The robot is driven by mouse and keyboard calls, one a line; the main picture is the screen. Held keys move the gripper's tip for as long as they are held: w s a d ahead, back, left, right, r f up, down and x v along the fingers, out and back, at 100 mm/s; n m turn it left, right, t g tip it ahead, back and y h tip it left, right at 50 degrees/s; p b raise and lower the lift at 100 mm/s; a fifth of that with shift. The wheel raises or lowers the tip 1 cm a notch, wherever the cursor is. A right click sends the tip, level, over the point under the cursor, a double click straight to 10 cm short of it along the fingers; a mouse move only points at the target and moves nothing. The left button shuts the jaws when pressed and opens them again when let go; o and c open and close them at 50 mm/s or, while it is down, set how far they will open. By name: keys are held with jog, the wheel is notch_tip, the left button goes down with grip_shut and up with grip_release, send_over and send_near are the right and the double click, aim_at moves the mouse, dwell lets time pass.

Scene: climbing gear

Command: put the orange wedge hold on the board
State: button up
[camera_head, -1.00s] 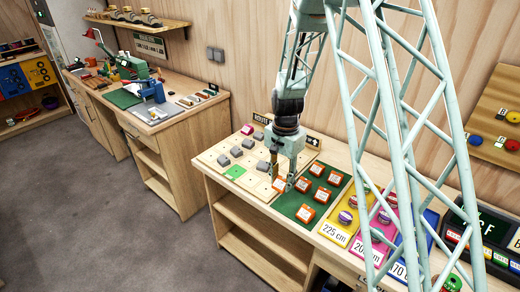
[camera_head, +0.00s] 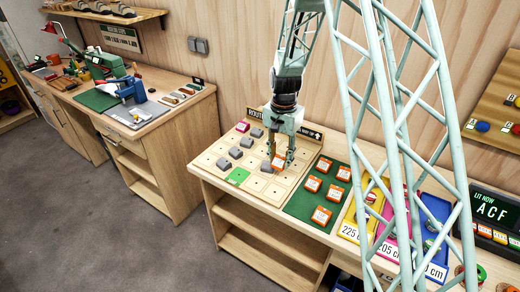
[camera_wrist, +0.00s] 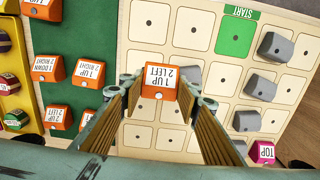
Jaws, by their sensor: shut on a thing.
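My gripper (camera_head: 281,158) is shut on an orange wedge hold (camera_head: 278,163) over the right part of the pale route board (camera_head: 255,186). In the wrist view the wedge hold (camera_wrist: 159,77) sits between the two fingertips (camera_wrist: 161,84), with its label reading "1 UP 2 LEFT". The square beneath the hold is hidden. I cannot tell whether the hold touches the board.
Several grey holds (camera_wrist: 276,47), a green START square (camera_wrist: 236,32) and a pink TOP hold (camera_wrist: 262,152) are on the board. Several other orange holds (camera_wrist: 90,70) lie on the green mat (camera_wrist: 98,22) beside it. Coloured trays (camera_head: 354,222) stand beyond the mat.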

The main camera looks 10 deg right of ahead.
jog(key=shift+w, duration=0.15)
dwell(0.3)
send_over(262, 151)
jog(key=shift+s+d+f, duration=0.2)
jog(key=shift+s+f, duration=0.1)
jog(key=shift+f, duration=0.4)
jog(key=shift+w, duration=0.2)
jog(key=shift+w+a+f, duration=0.1)
jog(key=shift+f, duration=1.65)
jog(key=shift+f+b, duration=0.15)
jog(key=shift+b, duration=0.15)
jog(key=o, duration=0.6)
jog(key=shift+c, duration=0.2)
